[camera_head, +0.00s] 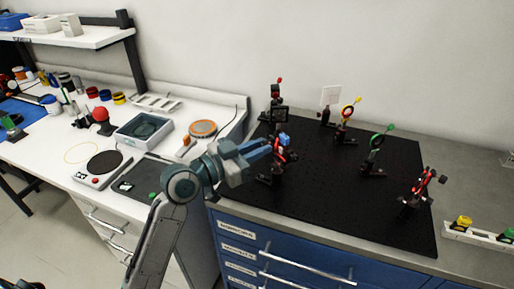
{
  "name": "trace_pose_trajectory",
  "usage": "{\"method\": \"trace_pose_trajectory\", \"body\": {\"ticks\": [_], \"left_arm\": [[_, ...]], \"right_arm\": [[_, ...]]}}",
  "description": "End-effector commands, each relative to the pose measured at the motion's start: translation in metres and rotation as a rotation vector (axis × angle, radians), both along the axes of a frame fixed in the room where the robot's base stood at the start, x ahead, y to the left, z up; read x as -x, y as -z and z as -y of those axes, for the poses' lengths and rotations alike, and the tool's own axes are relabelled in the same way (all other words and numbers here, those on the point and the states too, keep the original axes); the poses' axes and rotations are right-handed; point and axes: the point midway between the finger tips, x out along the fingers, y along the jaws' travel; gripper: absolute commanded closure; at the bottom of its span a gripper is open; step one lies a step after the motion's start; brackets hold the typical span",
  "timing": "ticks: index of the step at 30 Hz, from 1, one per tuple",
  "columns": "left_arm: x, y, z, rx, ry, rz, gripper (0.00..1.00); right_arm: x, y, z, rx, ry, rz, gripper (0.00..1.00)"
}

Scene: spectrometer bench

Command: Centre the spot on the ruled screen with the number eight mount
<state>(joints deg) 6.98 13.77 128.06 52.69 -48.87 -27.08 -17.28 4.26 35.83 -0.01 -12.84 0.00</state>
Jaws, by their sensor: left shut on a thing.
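My left gripper (273,147) reaches over the left part of the black breadboard (330,205). It is shut on part of an optical mount (280,157) with red and blue parts, which stands upright on the board. The jaws hide some of this mount, and which part they hold is too small to tell. No number is readable on any mount, so I cannot tell which is number eight. A small white square plate (330,95), perhaps the ruled screen, stands at the back of the board. No ruling or spot shows on it. My right gripper is out of view.
On the board stand a dark red-topped mount (277,101), a yellow-ringed mount (347,110), a green-ringed mount (376,141) and a red mount (416,189). A grey tray (143,130) and hot-plate-like device (101,164) lie left. The board's front middle is clear.

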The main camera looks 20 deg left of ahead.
Motion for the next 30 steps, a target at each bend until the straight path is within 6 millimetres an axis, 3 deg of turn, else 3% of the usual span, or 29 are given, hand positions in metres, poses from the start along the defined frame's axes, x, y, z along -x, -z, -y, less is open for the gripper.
{"method": "trace_pose_trajectory", "body": {"ticks": [11, 30], "left_arm": [[0.0, -0.003, 0.0, 0.116, -0.001, -0.085, 1.0], [0.001, -0.004, 0.001, 0.574, -0.006, -0.422, 1.0]], "right_arm": [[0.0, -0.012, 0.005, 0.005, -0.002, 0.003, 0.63], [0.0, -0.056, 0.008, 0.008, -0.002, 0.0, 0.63]]}}
